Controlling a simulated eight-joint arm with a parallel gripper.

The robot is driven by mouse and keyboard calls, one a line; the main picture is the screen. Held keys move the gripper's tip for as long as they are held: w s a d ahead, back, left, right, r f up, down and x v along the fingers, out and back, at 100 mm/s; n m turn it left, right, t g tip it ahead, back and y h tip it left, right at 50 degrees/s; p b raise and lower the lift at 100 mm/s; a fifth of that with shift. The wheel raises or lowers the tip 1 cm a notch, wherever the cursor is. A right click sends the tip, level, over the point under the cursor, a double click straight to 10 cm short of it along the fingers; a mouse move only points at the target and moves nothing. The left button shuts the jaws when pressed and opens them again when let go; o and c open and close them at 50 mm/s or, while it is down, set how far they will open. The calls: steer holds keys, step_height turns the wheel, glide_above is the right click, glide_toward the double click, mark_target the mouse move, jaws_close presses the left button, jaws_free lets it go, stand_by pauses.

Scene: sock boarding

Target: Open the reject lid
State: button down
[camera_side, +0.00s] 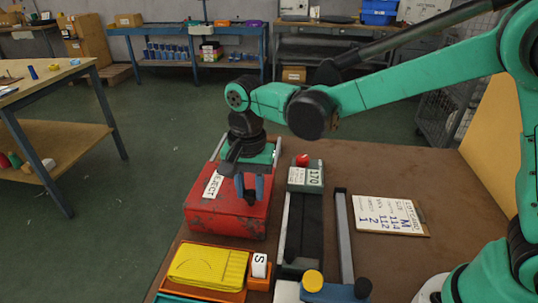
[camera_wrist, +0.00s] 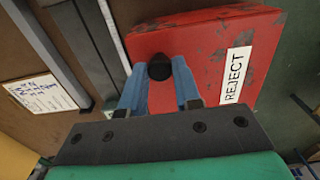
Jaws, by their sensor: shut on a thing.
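The red reject box (camera_side: 225,219) stands at the left of the brown bench, with a white REJECT label on its lid (camera_side: 213,184). The lid looks down on the box. In the wrist view the red lid (camera_wrist: 205,50) has worn dark patches and a black round knob (camera_wrist: 160,68) near one edge. My gripper (camera_side: 251,190) is over the lid with its blue fingers pointing down. In the wrist view my gripper (camera_wrist: 158,76) has one finger on each side of the knob and is shut on it.
A tray with a folded yellow sock (camera_side: 208,267) is in front of the box. A dark rail fixture with a 170 tag (camera_side: 315,177) stands close at its right. A lot card (camera_side: 388,215) lies further right. Bare bench shows around the card.

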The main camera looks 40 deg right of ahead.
steer(key=w+d, duration=0.8)
steer(key=shift+w+d, duration=0.4)
steer(key=c, duration=0.6)
jaws_free()
step_height(320, 180, up, 6)
steer(key=shift+f, duration=0.2)
